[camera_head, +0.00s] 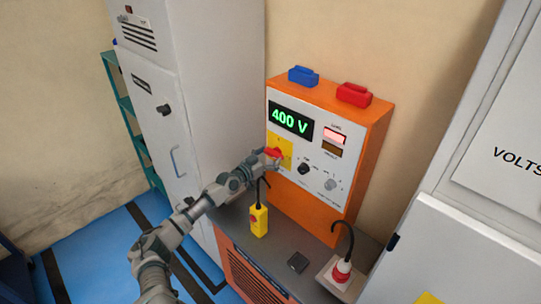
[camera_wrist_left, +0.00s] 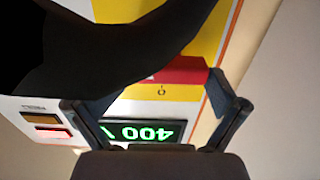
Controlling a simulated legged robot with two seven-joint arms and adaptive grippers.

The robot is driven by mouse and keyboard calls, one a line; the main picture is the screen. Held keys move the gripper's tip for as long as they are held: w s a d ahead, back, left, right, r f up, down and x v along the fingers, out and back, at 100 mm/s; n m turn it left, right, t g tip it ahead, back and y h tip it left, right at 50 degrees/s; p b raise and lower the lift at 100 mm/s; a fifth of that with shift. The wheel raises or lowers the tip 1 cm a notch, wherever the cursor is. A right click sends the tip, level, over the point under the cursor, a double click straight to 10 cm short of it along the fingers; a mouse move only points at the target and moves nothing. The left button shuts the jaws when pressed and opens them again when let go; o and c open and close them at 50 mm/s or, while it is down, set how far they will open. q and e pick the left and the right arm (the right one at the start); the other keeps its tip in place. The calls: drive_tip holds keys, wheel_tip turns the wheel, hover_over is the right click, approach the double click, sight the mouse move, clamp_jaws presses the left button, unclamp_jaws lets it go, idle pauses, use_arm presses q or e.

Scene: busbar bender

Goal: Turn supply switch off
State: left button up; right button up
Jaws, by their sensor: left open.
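The orange power unit (camera_head: 372,130) has a white front panel with a green display (camera_head: 290,120) reading 400 V. A red switch handle (camera_head: 273,152) sits on a yellow plate (camera_head: 286,160) at the panel's left. My left gripper (camera_head: 266,162) is right at this handle and partly covers it. In the left wrist view the red handle (camera_wrist_left: 180,72) shows just beyond and between the spread fingers of the gripper (camera_wrist_left: 148,95); I cannot tell whether they touch it. A dark shape hides part of the handle and plate. My right gripper is not in view.
A blue clip (camera_head: 303,76) and a red clip (camera_head: 353,94) sit on the unit's top. Grey cabinets flank both sides.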

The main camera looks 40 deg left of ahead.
use_arm(q)
drive_tip(key=shift+a+r, duration=0.45)
drive_tip(key=shift+r, duration=0.2)
drive_tip(key=shift+d, duration=0.1)
drive_tip(key=shift+c, duration=1.2)
drive_tip(key=shift+d+r, duration=0.1)
drive_tip(key=c, duration=0.4)
drive_tip(key=shift+c, duration=0.4)
drive_tip(key=shift+n, duration=0.8)
drive_tip(key=n, duration=0.7)
drive_tip(key=n+p, duration=0.1)
drive_tip(key=n, duration=0.1)
drive_tip(key=n+p, duration=0.1)
drive_tip(key=n, duration=0.2)
drive_tip(key=shift+w+a, duration=0.1)
drive_tip(key=shift+a, duration=0.1)
drive_tip(key=n, duration=0.1)
drive_tip(key=n+p, duration=0.2)
drive_tip(key=n, duration=0.1)
drive_tip(key=shift+f, duration=0.25)
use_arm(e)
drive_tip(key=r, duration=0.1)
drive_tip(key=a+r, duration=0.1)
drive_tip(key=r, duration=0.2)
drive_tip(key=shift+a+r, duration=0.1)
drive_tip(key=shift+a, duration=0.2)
use_arm(q)
drive_tip(key=shift+d+f+n, duration=0.15)
drive_tip(key=shift+n, duration=0.15)
